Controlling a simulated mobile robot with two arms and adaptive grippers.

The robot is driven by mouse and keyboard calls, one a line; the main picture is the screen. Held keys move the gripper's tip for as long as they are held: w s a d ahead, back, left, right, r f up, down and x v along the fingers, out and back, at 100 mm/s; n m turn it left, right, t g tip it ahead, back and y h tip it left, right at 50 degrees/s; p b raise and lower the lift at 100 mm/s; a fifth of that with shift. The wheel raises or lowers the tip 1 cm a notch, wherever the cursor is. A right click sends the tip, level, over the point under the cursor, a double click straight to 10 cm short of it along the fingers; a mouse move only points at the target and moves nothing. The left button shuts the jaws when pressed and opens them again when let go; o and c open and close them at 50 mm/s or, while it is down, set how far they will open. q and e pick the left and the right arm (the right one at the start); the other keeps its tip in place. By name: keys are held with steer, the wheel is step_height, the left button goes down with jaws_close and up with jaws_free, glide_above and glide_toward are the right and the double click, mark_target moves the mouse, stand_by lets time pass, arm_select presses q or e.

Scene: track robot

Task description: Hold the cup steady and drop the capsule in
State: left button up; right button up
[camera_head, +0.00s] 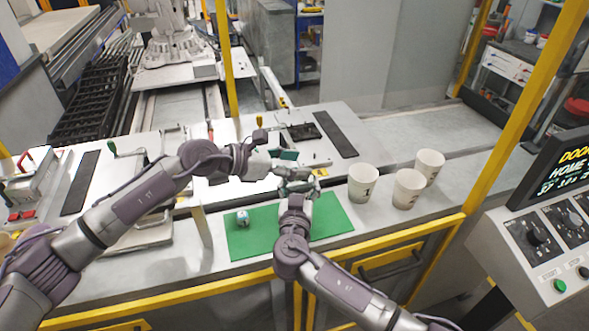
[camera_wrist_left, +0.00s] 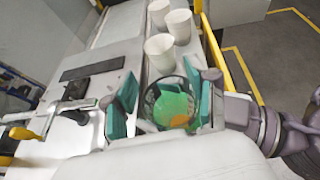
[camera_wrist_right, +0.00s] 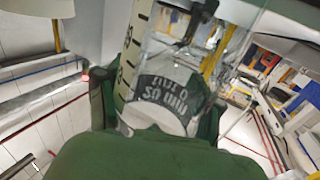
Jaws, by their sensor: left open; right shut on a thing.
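A clear cup with a printed scale and dark lettering (camera_wrist_right: 168,88) stands between the green pads of my right gripper (camera_wrist_right: 152,112), which is shut on it. In the left wrist view the cup's dark round rim (camera_wrist_left: 149,104) shows, with green seen through it. An orange patch (camera_wrist_left: 178,121) shows at the cup; I cannot tell whether it is the capsule or lies inside. My left gripper (camera_wrist_left: 162,97) is open, its teal pads apart on either side of the rim. In the head view my left gripper (camera_head: 291,165) is just above and behind my right gripper (camera_head: 298,188).
A green mat (camera_head: 335,220) lies under the grippers on the bench, with a small blue-and-white object (camera_head: 242,218) at its left. Several white paper cups (camera_head: 363,183) stand to the right. A yellow rail (camera_head: 400,231) runs along the front edge. A dark strip (camera_head: 335,134) lies behind.

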steer(key=o, duration=1.4)
steer(key=shift+c, duration=0.2)
arm_select(q)
step_height(320, 180, up, 4)
steer(key=shift+f, duration=0.2)
